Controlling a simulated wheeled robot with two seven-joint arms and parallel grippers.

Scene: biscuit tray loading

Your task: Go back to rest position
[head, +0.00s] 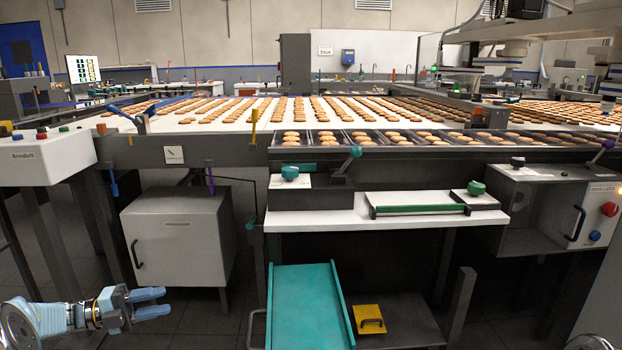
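My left gripper (158,303) is low in the bottom left of the head view, over the dark floor. Its two blue fingers point right with a gap between them, and nothing is held. It is apart from the grey cabinet and the teal chute. A small rounded piece at the bottom right edge seems to be part of my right arm; my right gripper is not in view. Rows of biscuits (297,107) lie on the wide white conveyor (222,125). More biscuits sit in dark tray compartments (345,140) along its front edge.
A white work shelf (350,215) with a green-handled bar (420,209) stands in front. Below are a teal chute (305,305) and a yellow block (368,319). A grey cabinet (180,235) stands left, a control box (45,157) further left. Floor around my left gripper is clear.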

